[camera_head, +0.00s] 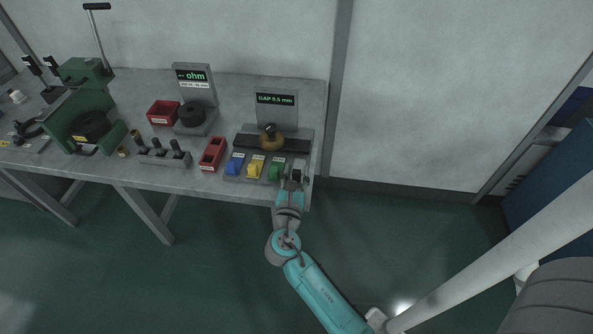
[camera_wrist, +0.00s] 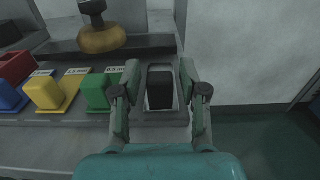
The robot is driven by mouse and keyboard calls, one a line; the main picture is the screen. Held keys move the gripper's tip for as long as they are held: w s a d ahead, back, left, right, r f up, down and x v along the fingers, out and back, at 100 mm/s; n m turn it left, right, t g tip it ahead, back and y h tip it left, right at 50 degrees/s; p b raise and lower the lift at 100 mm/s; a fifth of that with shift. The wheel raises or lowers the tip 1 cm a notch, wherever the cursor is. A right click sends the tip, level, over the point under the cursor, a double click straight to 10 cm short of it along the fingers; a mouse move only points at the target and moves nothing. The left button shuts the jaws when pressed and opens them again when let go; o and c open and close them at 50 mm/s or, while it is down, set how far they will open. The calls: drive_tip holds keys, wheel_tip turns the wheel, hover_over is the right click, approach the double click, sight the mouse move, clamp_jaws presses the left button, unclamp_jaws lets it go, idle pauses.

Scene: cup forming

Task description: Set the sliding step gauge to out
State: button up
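The gauge station has an upright display (camera_head: 276,99) reading "GAP 0.5 mm" and a dark rail with a brass-coloured round piece (camera_head: 271,138), also in the wrist view (camera_wrist: 101,38). In front stand a blue block (camera_head: 235,164), a yellow block (camera_head: 256,166) and a green block (camera_head: 277,169), with small labels behind them. At the row's right end is a black block (camera_wrist: 160,90) in a pale frame. My gripper (camera_wrist: 160,66) is open, its fingers on either side of this black block, with narrow gaps visible. Whether either finger touches the frame is unclear.
A red narrow tray (camera_head: 212,154) and a rack of dark pegs (camera_head: 164,154) stand left of the station. Further left are an "ohm" display (camera_head: 194,78), a red bin (camera_head: 162,113) and a green press (camera_head: 85,105). The bench ends just right of my gripper.

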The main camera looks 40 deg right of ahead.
idle(0.3)
drive_tip(key=v, duration=1.2)
idle(0.4)
drive_tip(key=s+a+f+m+t+y, duration=0.1)
drive_tip(key=s+a+f+m+y, duration=0.25)
drive_tip(key=s+f+y, duration=0.35)
drive_tip(key=s+a+f+m+y, duration=0.3)
drive_tip(key=s+m+y, duration=0.15)
drive_tip(key=s, duration=0.45)
drive_tip(key=s+a+r+m+t+y, duration=0.2)
drive_tip(key=s+a+r+m, duration=0.1)
drive_tip(key=s+r+m, duration=1)
drive_tip(key=m, duration=0.4)
drive_tip(key=shift+s+a+r+m+t+y, duration=0.2)
drive_tip(key=shift+a+m+t+y, duration=0.1)
drive_tip(key=shift+a+t+y, duration=0.1)
